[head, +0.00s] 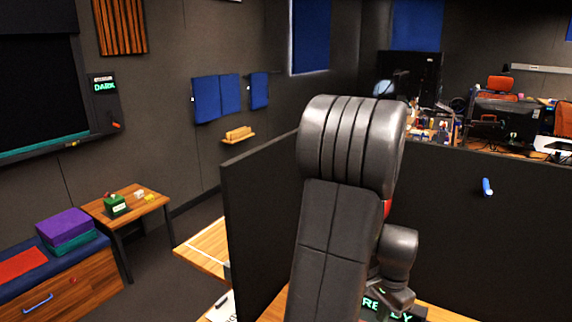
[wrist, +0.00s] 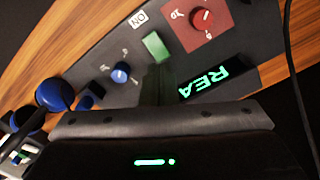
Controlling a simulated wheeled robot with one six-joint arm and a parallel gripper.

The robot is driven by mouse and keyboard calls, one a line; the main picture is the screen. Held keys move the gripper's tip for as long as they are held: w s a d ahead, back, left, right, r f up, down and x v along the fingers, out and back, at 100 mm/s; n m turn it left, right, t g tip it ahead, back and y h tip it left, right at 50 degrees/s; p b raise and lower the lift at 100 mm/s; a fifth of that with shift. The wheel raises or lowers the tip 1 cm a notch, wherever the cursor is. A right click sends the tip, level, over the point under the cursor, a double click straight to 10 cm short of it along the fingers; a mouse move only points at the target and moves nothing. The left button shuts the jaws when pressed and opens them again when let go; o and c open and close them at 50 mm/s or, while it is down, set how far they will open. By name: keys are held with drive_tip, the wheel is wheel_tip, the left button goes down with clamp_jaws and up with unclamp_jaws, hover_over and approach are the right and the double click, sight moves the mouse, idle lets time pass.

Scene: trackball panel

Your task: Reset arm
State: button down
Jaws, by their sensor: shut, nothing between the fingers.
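My arm stands folded up in the middle of the head view. My gripper shows in the wrist view (wrist: 156,84) as a dark, shut pair of fingers, with nothing seen in it, over the panel. The grey panel (wrist: 115,52) carries a green button (wrist: 155,46), a red knob (wrist: 203,20) on a red plate, a blue knob (wrist: 120,75) and a display (wrist: 218,78) with green letters "REA". The display also shows in the head view (head: 372,304), partly behind my arm. Whether the fingers touch the panel cannot be told.
A blue ball (wrist: 55,93) sits at the left of the wrist view, and a black cable (wrist: 291,70) runs down the right. Dark partitions (head: 262,205) flank my arm. A small wooden table (head: 128,204) and a drawer bench (head: 75,287) stand left, with floor between.

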wheel_tip(320, 180, down, 5)
drive_tip(key=b, duration=0.3)
drive_tip(key=shift+f, duration=0.2)
wheel_tip(320, 180, up, 10)
drive_tip(key=p, duration=0.7)
drive_tip(key=shift+f, duration=0.25)
drive_tip(key=shift+f, duration=0.2)
